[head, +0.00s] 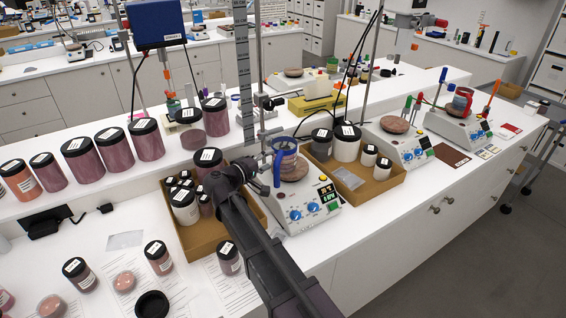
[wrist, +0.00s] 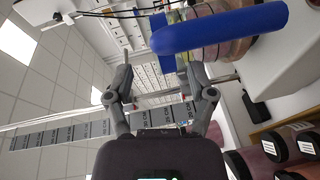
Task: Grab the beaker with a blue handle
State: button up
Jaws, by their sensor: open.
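The beaker with a blue handle (head: 286,152) stands on the round plate of a white stirrer (head: 305,208) in the head view. Its blue handle (wrist: 220,28) looms large at the top of the wrist view, with part of the beaker's clear wall behind it. My gripper (head: 265,162) is just left of the beaker, its fingers small and partly hard to make out there. In the wrist view my gripper (wrist: 160,75) is open, with nothing between its fingers. The handle appears beyond and right of the fingertips; contact cannot be told.
A cardboard tray of dark-lidded jars (head: 184,238) lies beneath my arm. Another tray with jars (head: 378,190) is right of the stirrer. A metal stand rod (head: 258,75) rises close behind. A second stirrer (head: 405,148) stands farther right.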

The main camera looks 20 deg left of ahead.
jog(key=shift+x, duration=1.95)
jog(key=shift+f, duration=0.1)
grip_shut()
